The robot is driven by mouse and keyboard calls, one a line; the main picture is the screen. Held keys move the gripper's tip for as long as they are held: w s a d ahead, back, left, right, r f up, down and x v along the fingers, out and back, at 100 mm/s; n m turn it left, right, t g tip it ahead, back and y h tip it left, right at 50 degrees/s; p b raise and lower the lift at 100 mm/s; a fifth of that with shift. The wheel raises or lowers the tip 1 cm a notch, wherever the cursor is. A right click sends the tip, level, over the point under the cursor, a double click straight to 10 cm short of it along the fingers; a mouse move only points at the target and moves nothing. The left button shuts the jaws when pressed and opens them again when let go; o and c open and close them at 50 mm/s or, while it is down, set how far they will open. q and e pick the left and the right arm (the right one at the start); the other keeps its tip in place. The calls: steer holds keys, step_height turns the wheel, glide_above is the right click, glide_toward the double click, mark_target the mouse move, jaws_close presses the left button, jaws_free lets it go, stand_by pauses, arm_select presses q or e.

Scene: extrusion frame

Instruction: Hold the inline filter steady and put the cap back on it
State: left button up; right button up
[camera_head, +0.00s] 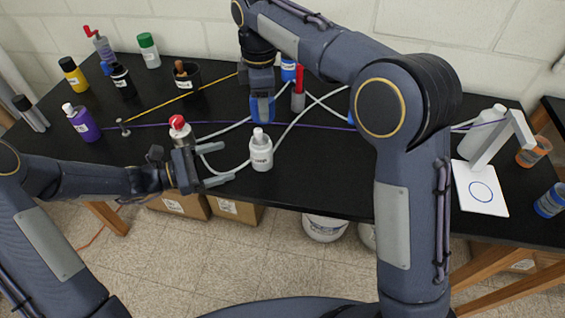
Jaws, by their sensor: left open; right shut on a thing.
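My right gripper (262,112) reaches down over the middle of the black table. It is shut on a blue piece (263,108), mostly hidden by the gripper; I cannot tell if this is the cap. My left gripper (222,166) is open near the table's front edge, its fingers pointing right. White tubing (298,121) loops close by these fingers. A white labelled bottle (261,154) with a pale nozzle stands upright just right of the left fingertips, below the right gripper. I cannot clearly make out the inline filter.
A red-capped bottle (179,127) stands right behind my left gripper. A purple bottle (82,123), black cup (186,76) and more bottles stand at left. A red-topped marker (298,92) is behind the tubing. A white stand (481,189) is at right.

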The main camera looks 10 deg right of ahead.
mark_target(268, 149)
arm_select(q)
steer(key=shift+w+d+f+n+t+h, duration=0.15)
steer(key=shift+w+d+f+n+t, duration=0.2)
steer(key=shift+f+n, duration=0.2)
steer(key=shift+w+d+f+n+t+h, duration=0.15)
steer(key=shift+w+d+f+n+t, duration=0.1)
steer(key=shift+d+f+n, duration=0.25)
arm_select(e)
steer(key=shift+s+a+n, duration=0.5)
steer(key=shift+a+n, duration=0.1)
steer(key=shift+n, duration=0.3)
arm_select(q)
steer(key=shift+a, duration=0.2)
steer(key=x, duration=1.2)
steer(key=shift+f, duration=0.1)
steer(key=c, duration=1.5)
steer(key=shift+o, duration=0.2)
arm_select(e)
steer(key=shift+f, duration=2.55)
steer(key=shift+f, duration=0.85)
